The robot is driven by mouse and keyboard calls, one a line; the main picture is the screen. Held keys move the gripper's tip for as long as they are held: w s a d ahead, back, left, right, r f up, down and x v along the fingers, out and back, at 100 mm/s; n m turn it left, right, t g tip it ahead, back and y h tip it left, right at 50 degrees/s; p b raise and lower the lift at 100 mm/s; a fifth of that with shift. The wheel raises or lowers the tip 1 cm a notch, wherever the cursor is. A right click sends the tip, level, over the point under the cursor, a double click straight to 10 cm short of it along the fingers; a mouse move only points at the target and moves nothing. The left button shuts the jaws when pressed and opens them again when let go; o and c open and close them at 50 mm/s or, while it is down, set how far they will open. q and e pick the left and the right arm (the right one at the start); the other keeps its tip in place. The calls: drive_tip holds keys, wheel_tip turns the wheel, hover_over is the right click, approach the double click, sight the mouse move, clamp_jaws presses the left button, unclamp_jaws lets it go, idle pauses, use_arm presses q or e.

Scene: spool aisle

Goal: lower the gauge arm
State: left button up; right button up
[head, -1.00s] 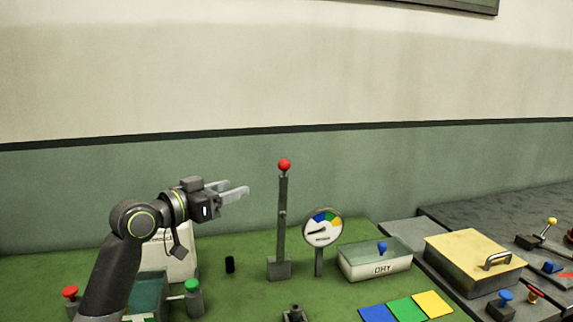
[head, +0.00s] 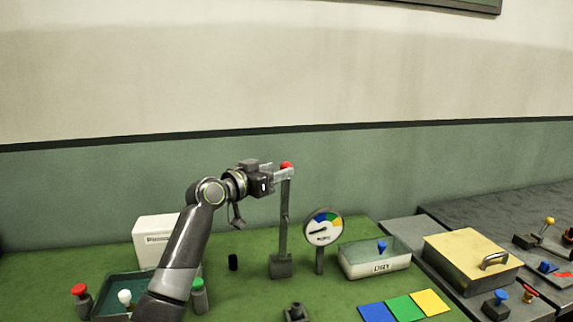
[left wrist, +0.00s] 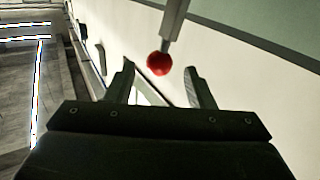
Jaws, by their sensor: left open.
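The gauge arm (head: 283,222) is an upright grey post on a square base, with a red ball (head: 286,165) on its top end. A round dial gauge (head: 323,228) with coloured sectors stands just right of it. My left gripper (head: 284,173) is at the top of the post, by the red ball. In the left wrist view the red ball (left wrist: 160,63) lies between the two open fingers (left wrist: 160,88), near their tips, and the fingers look apart from it. My right gripper is not in view.
A clear box (head: 375,262) with a blue knob stands right of the dial. Blue, green and yellow mats (head: 405,307) lie in front. A white box (head: 155,240) and a dark green tray (head: 108,297) are at the left. A small black cylinder (head: 233,262) stands left of the post.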

sight(286, 167)
use_arm(q)
drive_tip(key=shift+p+x, duration=0.3)
drive_tip(key=shift+x, duration=1.75)
drive_tip(key=shift+c, duration=0.4)
clamp_jaws()
